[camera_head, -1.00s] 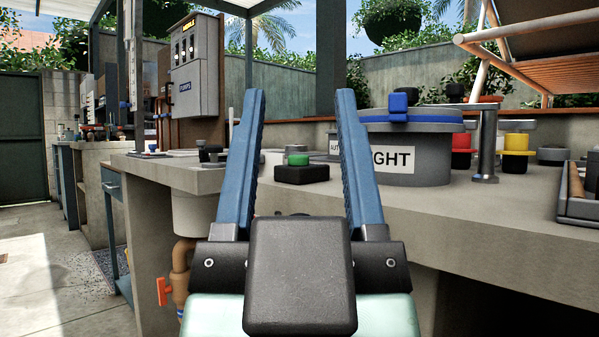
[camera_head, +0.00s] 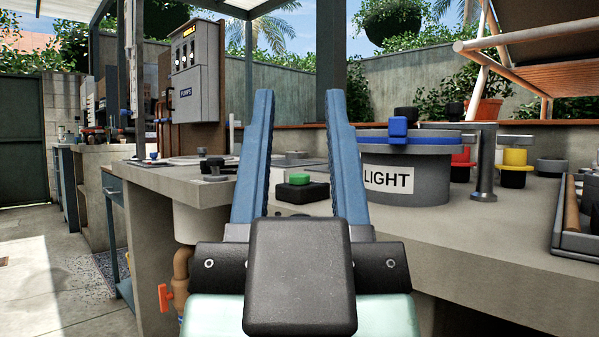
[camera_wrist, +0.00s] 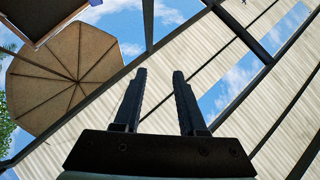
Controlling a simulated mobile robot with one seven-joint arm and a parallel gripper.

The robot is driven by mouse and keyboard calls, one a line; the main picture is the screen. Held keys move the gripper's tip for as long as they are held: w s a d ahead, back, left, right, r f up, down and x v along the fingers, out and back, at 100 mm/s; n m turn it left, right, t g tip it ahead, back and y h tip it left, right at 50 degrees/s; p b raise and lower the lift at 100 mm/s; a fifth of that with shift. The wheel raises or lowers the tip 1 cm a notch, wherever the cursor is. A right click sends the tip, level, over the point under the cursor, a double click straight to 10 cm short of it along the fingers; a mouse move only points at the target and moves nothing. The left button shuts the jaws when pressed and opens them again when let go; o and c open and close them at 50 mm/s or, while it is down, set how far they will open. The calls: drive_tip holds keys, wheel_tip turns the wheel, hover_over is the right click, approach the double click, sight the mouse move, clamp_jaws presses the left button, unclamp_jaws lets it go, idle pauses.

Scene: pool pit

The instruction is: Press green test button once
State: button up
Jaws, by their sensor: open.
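The green test button (camera_head: 299,179) is a small round cap on a black box (camera_head: 303,192) on the concrete counter. In the head view it shows between the two blue fingers of my gripper (camera_head: 297,95), beyond them. My gripper is open and empty, its fingers pointing upward and standing apart. In the wrist view my gripper (camera_wrist: 158,75) points up at the roof and sky, and the button is not seen there. No contact between my fingers and the button shows.
A grey drum labelled LIGHT (camera_head: 405,178) stands on the counter (camera_head: 480,235) right of the black box. A metal post (camera_head: 484,165) and a tray (camera_head: 575,235) are farther right. A grey control box (camera_head: 197,72) hangs at the back left. Open floor (camera_head: 50,280) lies at left.

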clamp_jaws()
idle(1.4)
